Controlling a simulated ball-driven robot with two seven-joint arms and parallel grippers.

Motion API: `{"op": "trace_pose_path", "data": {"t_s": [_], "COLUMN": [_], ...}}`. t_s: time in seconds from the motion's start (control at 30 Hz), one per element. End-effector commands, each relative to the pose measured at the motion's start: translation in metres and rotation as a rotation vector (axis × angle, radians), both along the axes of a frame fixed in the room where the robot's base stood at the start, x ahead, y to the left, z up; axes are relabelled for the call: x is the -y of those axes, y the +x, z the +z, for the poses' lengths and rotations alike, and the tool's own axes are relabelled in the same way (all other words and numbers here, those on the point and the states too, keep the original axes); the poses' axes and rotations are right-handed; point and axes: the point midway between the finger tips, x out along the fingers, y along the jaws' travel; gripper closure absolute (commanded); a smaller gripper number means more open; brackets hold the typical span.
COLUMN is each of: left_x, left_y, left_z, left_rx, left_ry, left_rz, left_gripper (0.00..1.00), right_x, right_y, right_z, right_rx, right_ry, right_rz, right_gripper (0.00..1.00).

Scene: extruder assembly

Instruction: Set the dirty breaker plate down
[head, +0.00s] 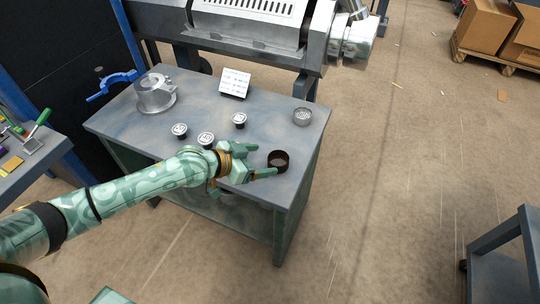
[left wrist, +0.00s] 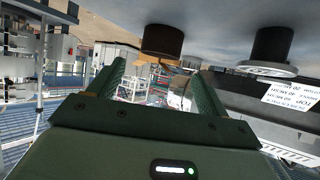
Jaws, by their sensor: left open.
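The dirty breaker plate, a dark brown round piece (head: 278,160), stands on the grey metal table (head: 270,135) near its front right corner. It also shows in the left wrist view (left wrist: 162,41), where the picture is upside down. My left gripper (head: 263,158) is open, its fingers pointing at the brown plate from the left. In the wrist view the plate appears ahead, between the fingertips (left wrist: 160,70), with nothing gripped. Whether a finger touches it cannot be told. A pale perforated breaker plate (head: 302,117) lies farther back. My right gripper is not in view.
Three black pieces with white tops (head: 180,130) (head: 206,139) (head: 239,119) stand on the table, with a printed sign (head: 235,83) behind. The extruder (head: 250,28) is behind the table.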

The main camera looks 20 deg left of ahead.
Motion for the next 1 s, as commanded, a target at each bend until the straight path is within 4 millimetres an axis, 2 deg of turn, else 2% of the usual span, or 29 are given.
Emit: {"op": "trace_pose_path", "data": {"t_s": [0.03,0.07,0.3,1.0], "left_x": [-0.007,-0.011,-0.029,-0.032], "left_y": [-0.009,-0.014,-0.041,-0.045], "left_z": [0.012,0.016,0.03,0.03], "left_rx": [0.003,0.003,0.001,-0.001], "left_ry": [0.004,0.003,-0.001,-0.001], "left_rz": [0.0,0.0,0.0,0.0], "left_gripper": [0.22,0.22,0.22,0.22], "right_x": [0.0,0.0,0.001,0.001], "right_y": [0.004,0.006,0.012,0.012], "right_z": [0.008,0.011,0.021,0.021], "right_rx": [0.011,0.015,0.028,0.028], "right_ry": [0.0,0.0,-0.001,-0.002], "right_rz": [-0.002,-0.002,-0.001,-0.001], "right_gripper": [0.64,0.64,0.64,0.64]}}
